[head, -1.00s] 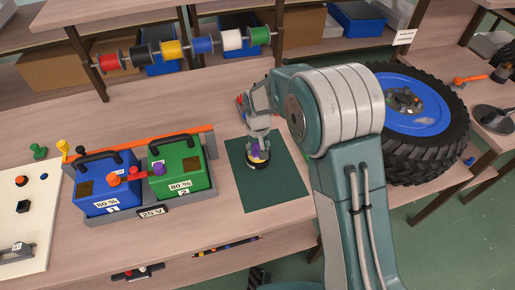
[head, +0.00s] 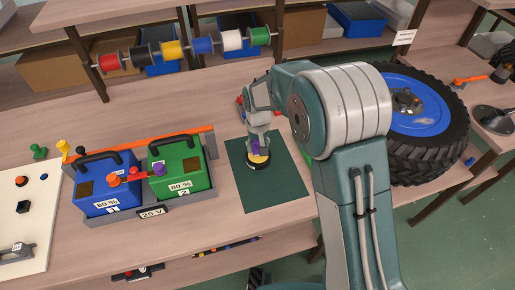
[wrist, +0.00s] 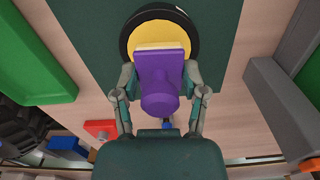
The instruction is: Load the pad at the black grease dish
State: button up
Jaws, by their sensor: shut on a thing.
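The black grease dish (head: 258,165) sits on a dark green mat (head: 275,195) on the bench. It holds yellow grease, and in the wrist view the dish (wrist: 128,38) is at the top middle. My gripper (head: 256,147) is over the dish, pointing down. In the wrist view my gripper (wrist: 160,88) is shut on a purple pad tool (wrist: 160,75), a finger on each side of its handle. A pale pad edge (wrist: 158,46) shows at the tool's far end, over the grease. I cannot tell whether the pad touches the grease.
A blue battery (head: 105,185) and a green battery (head: 180,165) stand in a grey tray left of the mat. A wheel with a blue hub (head: 415,110) stands at the right. Colored spools (head: 203,45) hang behind. The mat's front part is clear.

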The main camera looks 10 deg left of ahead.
jog(key=shift+r, duration=2.6)
